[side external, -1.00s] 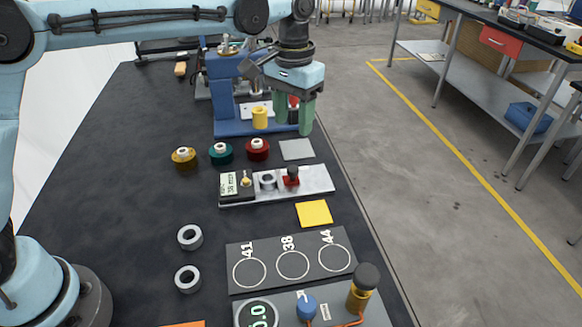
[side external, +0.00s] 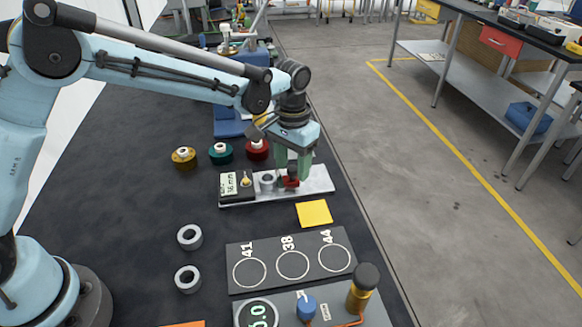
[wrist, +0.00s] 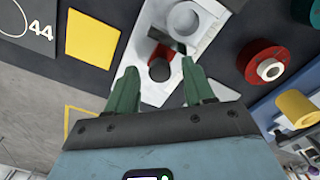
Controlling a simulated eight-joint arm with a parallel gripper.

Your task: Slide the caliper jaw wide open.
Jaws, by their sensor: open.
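The caliper is a pale metal plate (side external: 318,181) with a dark readout block (side external: 236,187) at its left end. Its small display seems to read about 36 mm. A grey ring (side external: 267,180) sits on the plate beside a small yellow peg (side external: 246,180). The red sliding jaw (side external: 291,183) with its black knob stands right of the ring. My gripper (side external: 292,176) is low over the jaw, its green fingers apart. In the wrist view the black knob (wrist: 160,70) shows between the fingertips of my gripper (wrist: 159,67); contact cannot be told.
Three spools, yellow (side external: 184,158), teal (side external: 221,153) and red (side external: 257,149), stand behind the caliper. A yellow square (side external: 314,213) and a dark plate marked 41, 38, 44 (side external: 240,252) lie in front. Two loose grey rings (side external: 189,237) lie left. The table edge is close on the right.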

